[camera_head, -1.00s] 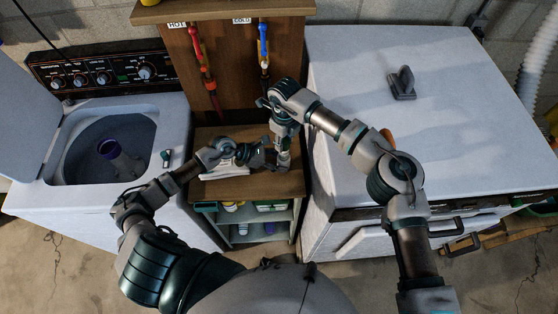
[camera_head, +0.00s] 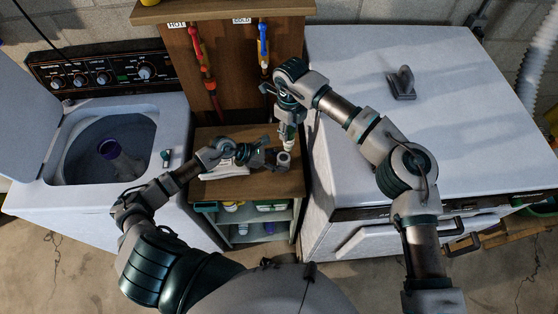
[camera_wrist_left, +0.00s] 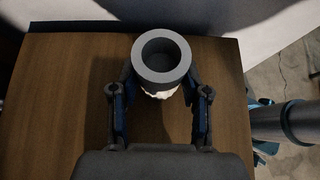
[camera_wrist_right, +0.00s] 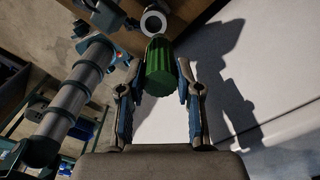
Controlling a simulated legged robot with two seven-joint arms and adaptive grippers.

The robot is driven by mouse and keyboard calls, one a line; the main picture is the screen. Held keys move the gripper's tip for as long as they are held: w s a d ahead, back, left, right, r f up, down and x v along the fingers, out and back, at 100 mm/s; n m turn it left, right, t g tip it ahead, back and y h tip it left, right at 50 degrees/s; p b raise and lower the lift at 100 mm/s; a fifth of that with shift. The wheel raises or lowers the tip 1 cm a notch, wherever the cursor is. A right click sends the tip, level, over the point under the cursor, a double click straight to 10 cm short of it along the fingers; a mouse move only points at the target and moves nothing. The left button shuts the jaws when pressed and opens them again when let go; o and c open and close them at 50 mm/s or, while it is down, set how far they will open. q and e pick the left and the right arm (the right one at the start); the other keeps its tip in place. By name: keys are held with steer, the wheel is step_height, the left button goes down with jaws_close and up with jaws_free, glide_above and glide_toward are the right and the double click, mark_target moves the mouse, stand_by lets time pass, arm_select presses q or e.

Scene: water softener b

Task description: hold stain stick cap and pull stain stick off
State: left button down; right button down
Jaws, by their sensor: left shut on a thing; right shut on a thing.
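My left gripper (camera_head: 270,158) is shut on the stain stick cap (camera_head: 283,159), a grey, hollow cylinder held over the small wooden table. Its open mouth faces the camera in the left wrist view (camera_wrist_left: 161,60). My right gripper (camera_head: 287,126) is shut on the stain stick, whose ribbed green body (camera_wrist_right: 159,68) shows between its fingers in the right wrist view. In the head view a pale end of the stick (camera_head: 289,146) points down just above the cap. The cap's open ring (camera_wrist_right: 153,23) also shows beyond the stick. Stick and cap look apart.
The wooden table top (camera_head: 235,188) bears a white stack (camera_head: 222,169) beside my left gripper. An open washer (camera_head: 100,150) stands left. A white machine (camera_head: 430,130) stands right, close to my right arm, with a grey object (camera_head: 402,84) on top.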

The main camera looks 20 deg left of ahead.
arm_select(q)
steer(key=shift+f, duration=0.1)
steer(key=shift+c, duration=2.4)
jaws_free()
arm_select(e)
steer(key=w+d+r, duration=0.2)
steer(key=d+r, duration=0.2)
steer(key=shift+r, duration=0.3)
arm_select(q)
steer(key=shift+a, duration=0.15)
steer(key=v, duration=1)
steer(key=shift+s+a, duration=0.1)
steer(key=shift+a, duration=0.25)
steer(key=shift+s+a+r, duration=0.15)
steer(key=shift+a+r, duration=0.25)
steer(key=shift+a, duration=0.05)
arm_select(e)
steer(key=shift+d, duration=0.1)
